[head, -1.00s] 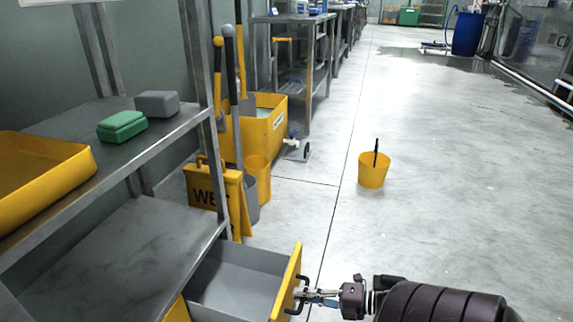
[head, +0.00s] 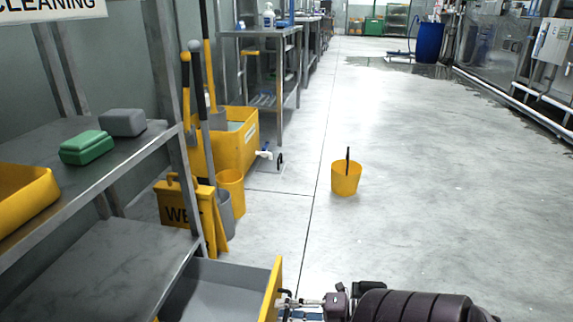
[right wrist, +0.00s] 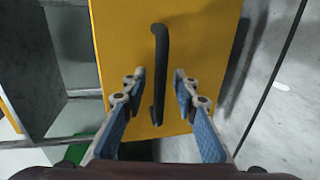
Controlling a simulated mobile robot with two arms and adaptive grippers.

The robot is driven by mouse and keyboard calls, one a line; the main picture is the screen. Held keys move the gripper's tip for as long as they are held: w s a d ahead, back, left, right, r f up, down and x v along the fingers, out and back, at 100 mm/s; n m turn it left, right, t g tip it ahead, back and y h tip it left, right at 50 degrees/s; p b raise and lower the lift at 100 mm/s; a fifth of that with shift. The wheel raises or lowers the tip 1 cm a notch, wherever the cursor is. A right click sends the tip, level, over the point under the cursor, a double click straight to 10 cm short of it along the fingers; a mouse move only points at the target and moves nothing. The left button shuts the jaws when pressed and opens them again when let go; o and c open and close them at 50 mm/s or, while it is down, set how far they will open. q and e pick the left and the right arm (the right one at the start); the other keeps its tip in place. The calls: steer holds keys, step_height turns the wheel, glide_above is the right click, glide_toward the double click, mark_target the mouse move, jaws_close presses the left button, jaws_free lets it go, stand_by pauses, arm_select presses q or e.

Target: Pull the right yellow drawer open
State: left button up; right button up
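The right yellow drawer (head: 271,292) stands pulled out from under the steel shelf at the bottom of the head view. Its grey inside shows, and its lower part is cut off by the frame. In the right wrist view its yellow front (right wrist: 200,40) carries a dark upright bar handle (right wrist: 160,65). My right gripper (right wrist: 158,75) has its two fingers apart, one on each side of the handle. I see gaps between the handle and both fingers. The right gripper also shows in the head view (head: 290,302), at the drawer front. My left gripper is not in view.
A steel shelf (head: 110,265) with green and grey blocks and a yellow tray (head: 25,195) stands at left. A yellow wet-floor sign (head: 190,215) stands just behind the drawer. A yellow bucket (head: 345,180) stands on the floor ahead. The floor at right is clear.

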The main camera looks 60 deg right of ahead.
steer(key=v, duration=1.2)
steer(key=shift+d+f, duration=0.1)
